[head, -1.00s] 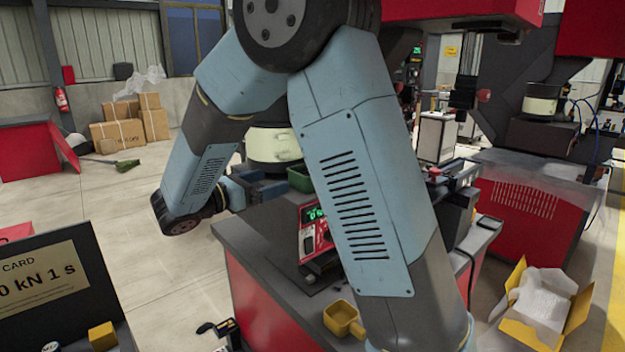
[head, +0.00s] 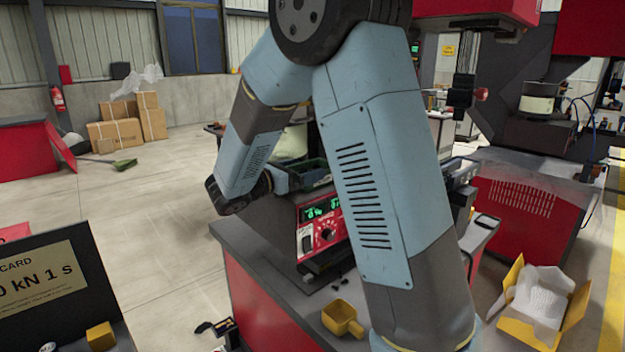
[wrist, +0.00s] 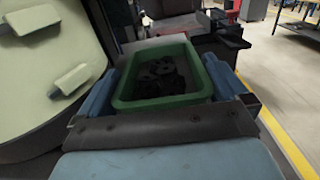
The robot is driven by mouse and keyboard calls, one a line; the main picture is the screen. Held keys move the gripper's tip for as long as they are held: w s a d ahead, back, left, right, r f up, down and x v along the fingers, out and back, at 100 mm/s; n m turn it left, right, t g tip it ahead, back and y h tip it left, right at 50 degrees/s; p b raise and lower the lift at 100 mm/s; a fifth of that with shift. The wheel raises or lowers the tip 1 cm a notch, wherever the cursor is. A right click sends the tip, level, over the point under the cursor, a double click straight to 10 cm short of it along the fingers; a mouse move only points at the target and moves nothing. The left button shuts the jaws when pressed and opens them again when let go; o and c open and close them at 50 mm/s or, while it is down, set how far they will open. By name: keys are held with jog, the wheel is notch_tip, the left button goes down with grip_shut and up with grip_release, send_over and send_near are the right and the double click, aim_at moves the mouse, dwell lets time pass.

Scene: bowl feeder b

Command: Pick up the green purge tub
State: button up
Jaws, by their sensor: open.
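The green purge tub (wrist: 165,102) is upright in the middle of the wrist view, with several small dark parts inside. My gripper (wrist: 162,66) is open, with one blue finger along the tub's left side and the other along its right side. I cannot tell whether the fingers touch its walls. The near part of my gripper overlaps the tub's lower front.
The cream feeder bowl (wrist: 45,65) stands close on the left in the wrist view. The red controller with green digits (head: 326,222) sits on the grey bench. A yellow scoop-like cup (head: 342,318) is near the bench front. An open yellow box (head: 540,305) lies at right.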

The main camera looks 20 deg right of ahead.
jog(key=shift+w+d, duration=0.25)
jog(key=shift+d, duration=0.4)
jog(key=c, duration=0.9)
